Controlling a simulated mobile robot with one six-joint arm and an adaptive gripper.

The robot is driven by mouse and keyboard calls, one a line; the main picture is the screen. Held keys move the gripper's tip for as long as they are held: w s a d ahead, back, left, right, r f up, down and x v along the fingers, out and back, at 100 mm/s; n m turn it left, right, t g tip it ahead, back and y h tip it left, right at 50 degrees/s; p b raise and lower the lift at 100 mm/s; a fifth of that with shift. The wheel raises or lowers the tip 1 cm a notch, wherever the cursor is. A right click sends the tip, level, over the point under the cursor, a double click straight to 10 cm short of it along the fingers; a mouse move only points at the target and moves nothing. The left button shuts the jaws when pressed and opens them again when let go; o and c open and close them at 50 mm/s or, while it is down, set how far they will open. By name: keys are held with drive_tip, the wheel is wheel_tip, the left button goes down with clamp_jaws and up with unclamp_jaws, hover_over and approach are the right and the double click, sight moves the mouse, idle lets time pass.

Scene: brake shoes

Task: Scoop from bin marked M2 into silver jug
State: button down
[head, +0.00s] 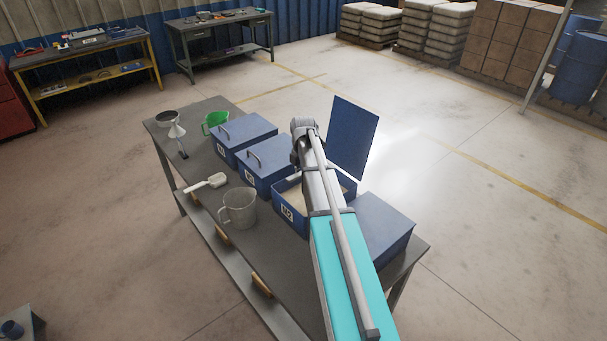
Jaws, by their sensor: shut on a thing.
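The blue bin marked M2 (288,214) stands on the grey workbench with its top open and pale material inside, partly hidden by my arm. A blue lid panel (352,139) stands raised at its far side. The silver jug (239,210) stands upright on the bench, left of the M2 bin. A white scoop (208,183) lies on the bench beyond the jug. My gripper (295,165) is mostly hidden at the far end of my arm, near the M2 bin and its neighbour. Its fingers and anything between them cannot be made out.
Two closed blue bins with handles (246,140) (266,166) stand beyond M2, and another blue box (382,232) stands on its near side. A green jug (214,121), a funnel (177,131) and a dark bowl (167,118) are at the far end. Bench space around the scoop is clear.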

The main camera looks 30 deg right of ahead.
drive_tip(key=shift+w+a+r, duration=0.1)
drive_tip(key=shift+w+a, duration=0.05)
drive_tip(key=shift+a, duration=0.05)
idle(0.3)
drive_tip(key=shift+w+a+r+m+p, duration=1.65)
drive_tip(key=shift+w+a, duration=3)
drive_tip(key=shift+a, duration=2.2)
drive_tip(key=shift+w+a+r+m+p, duration=1.25)
drive_tip(key=shift+w+a+r+p, duration=0.65)
drive_tip(key=shift+w+a, duration=3.85)
drive_tip(key=s+a+f+t+h+b, duration=0.2)
drive_tip(key=s+f+t+b, duration=0.4)
drive_tip(key=t+b, duration=0.4)
drive_tip(key=shift+s+a+f+h+b, duration=0.35)
drive_tip(key=shift+a+f+b, duration=0.4)
drive_tip(key=shift+b, duration=1.25)
